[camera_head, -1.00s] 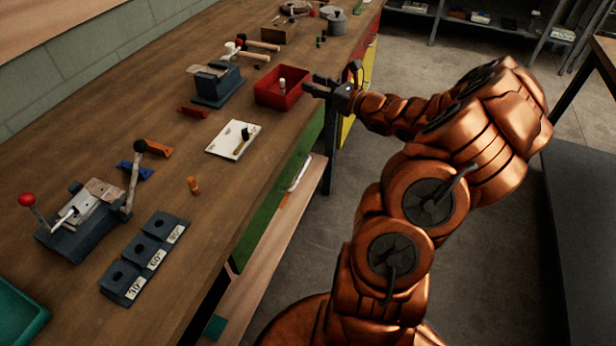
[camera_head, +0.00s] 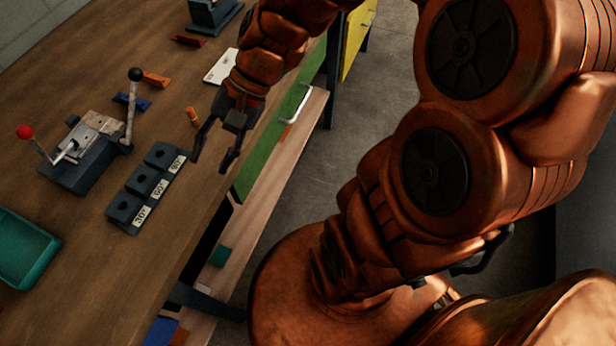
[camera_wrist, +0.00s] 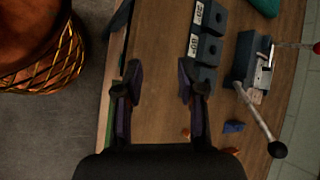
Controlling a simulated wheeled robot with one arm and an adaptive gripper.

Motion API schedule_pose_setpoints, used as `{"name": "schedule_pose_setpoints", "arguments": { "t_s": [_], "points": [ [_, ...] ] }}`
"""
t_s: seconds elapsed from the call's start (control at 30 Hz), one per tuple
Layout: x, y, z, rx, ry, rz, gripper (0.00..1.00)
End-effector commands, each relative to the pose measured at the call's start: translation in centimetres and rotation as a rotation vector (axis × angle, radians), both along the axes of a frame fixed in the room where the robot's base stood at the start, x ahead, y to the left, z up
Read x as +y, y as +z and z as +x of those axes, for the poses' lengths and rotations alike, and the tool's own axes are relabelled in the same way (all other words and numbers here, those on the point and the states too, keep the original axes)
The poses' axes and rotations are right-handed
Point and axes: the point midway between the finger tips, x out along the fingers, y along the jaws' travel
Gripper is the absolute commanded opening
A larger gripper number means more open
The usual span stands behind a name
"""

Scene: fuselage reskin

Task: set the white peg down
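The white peg is not visible in either current view. My gripper (camera_head: 210,161) is open over the front edge of the workbench, near the row of dark blocks. The wrist view shows the gripper (camera_wrist: 160,72) with its two fingers well apart and only bare bench between them. The red bin, where a pale peg showed earlier, is out of the current head view.
Dark holed blocks (camera_head: 143,182) with angle labels stand left of my gripper. An orange peg (camera_head: 192,117) stands behind it. A clamp fixture (camera_head: 88,150) with upright levers and a teal tray (camera_head: 25,250) are further left. Bench between blocks and tray is clear.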

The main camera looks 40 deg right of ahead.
Motion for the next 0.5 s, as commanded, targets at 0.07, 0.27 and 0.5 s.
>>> {"name": "schedule_pose_setpoints", "arguments": {
  "t_s": [0.07,0.27,0.5],
  "points": [
    [-0.3,-0.7,-3.0,-0.031,0.127,-0.109,0.39],
    [-3.8,-2.0,-9.1,-0.089,0.407,-0.373,0.39],
    [-8.6,-2.1,-12.7,-0.129,0.614,-0.598,0.39]
  ]
}}
